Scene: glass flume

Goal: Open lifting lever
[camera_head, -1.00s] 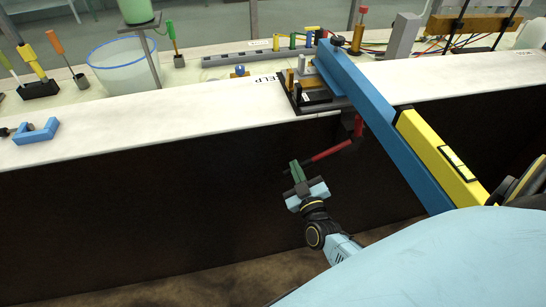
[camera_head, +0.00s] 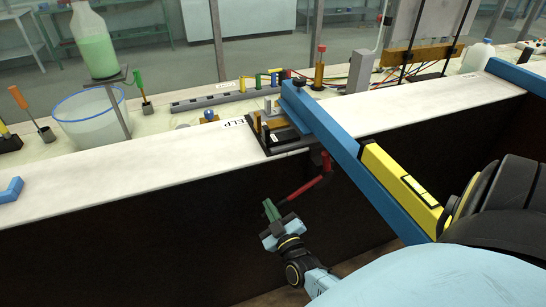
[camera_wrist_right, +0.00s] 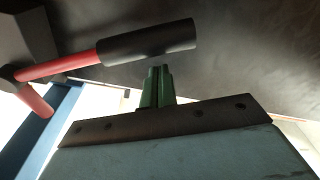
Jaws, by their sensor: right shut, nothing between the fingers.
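The lever (camera_head: 308,187) is a red cranked rod with a dark grip, hanging at the dark front face of the bench below a small mount. In the right wrist view its black grip (camera_wrist_right: 150,40) and red rod (camera_wrist_right: 65,65) cross the upper left. My right gripper (camera_head: 270,209) has green fingers, which are shut and empty. It is beside the grip end of the lever, and its fingertips also show in the wrist view (camera_wrist_right: 158,72), just below the black grip. A small gap seems to separate them. My left gripper is not in view.
The dark face left of my gripper is clear.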

